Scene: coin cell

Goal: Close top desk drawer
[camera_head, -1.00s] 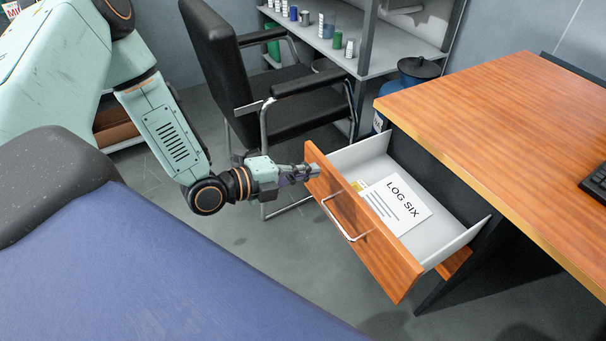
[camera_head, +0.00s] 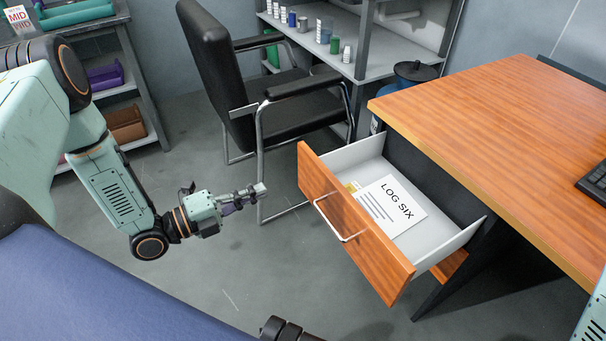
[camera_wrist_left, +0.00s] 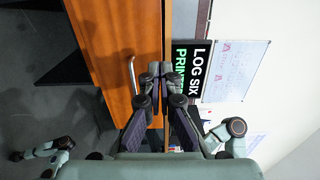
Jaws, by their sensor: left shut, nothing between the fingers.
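The top desk drawer (camera_head: 352,222) is pulled out from the wooden desk. It has an orange wood front, a silver bar handle (camera_head: 338,218) and pale grey inside walls. My left gripper (camera_head: 262,189) is shut and empty, to the left of the drawer front and apart from it. In the left wrist view, the shut fingers (camera_wrist_left: 160,74) appear beside the silver handle (camera_wrist_left: 132,76) against orange wood (camera_wrist_left: 118,45); the depth between them is hard to judge. My right gripper does not show.
A paper marked LOG SIX (camera_head: 397,205) lies inside the drawer. The desk (camera_head: 500,115) fills the right side. A black chair (camera_head: 225,75) stands behind the gripper, and a blue container (camera_head: 412,78) stands behind the desk. Bare floor lies left of the drawer.

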